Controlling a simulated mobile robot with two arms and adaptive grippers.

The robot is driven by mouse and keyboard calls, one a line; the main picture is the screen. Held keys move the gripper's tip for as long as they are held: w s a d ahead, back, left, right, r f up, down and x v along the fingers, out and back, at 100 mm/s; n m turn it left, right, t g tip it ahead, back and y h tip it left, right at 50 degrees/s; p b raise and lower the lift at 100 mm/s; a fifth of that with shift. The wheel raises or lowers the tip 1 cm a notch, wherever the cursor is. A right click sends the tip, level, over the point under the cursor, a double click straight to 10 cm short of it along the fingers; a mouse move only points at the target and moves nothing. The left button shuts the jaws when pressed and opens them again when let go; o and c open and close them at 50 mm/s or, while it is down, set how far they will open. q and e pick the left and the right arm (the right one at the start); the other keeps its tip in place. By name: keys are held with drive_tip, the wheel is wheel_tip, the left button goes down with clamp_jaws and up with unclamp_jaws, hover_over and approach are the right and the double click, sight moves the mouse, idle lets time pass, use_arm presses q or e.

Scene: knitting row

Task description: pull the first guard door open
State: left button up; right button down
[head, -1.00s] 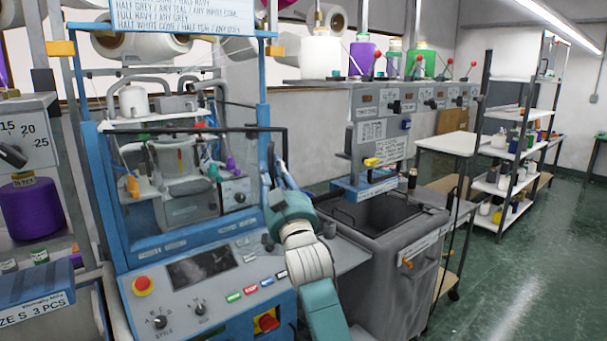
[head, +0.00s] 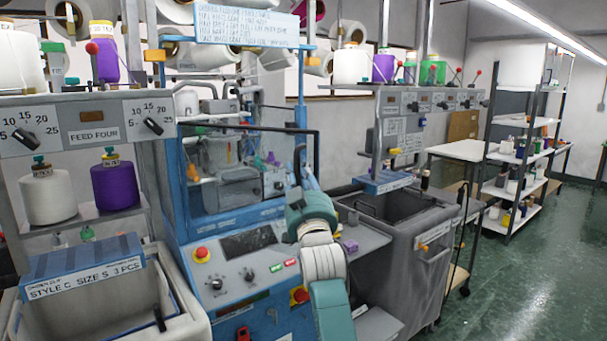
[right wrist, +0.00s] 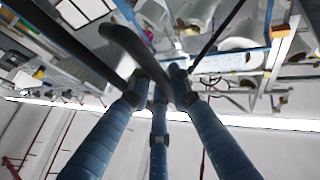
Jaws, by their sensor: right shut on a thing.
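The guard door (head: 259,151) is a clear panel with a thin black frame on the front of the blue knitting machine (head: 172,200). Its top bar reaches past the machine's right blue post, so it appears to stand partly out from the machine. My right gripper (head: 303,165) is at the door's right edge, above the control panel. In the right wrist view its blue fingers (right wrist: 158,88) are shut around a dark curved handle (right wrist: 128,45). My right wrist hides part of the machine's right side. My left gripper is not in view.
The control panel (head: 238,262) with a red button juts out below the door. A grey bin (head: 401,256) stands close on the right. A second machine (head: 75,122) and a pale bin (head: 185,325) are at the left. Green floor is clear at far right.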

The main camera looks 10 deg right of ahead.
drive_tip(key=shift+d+r, duration=0.1)
drive_tip(key=c, duration=1.6)
unclamp_jaws()
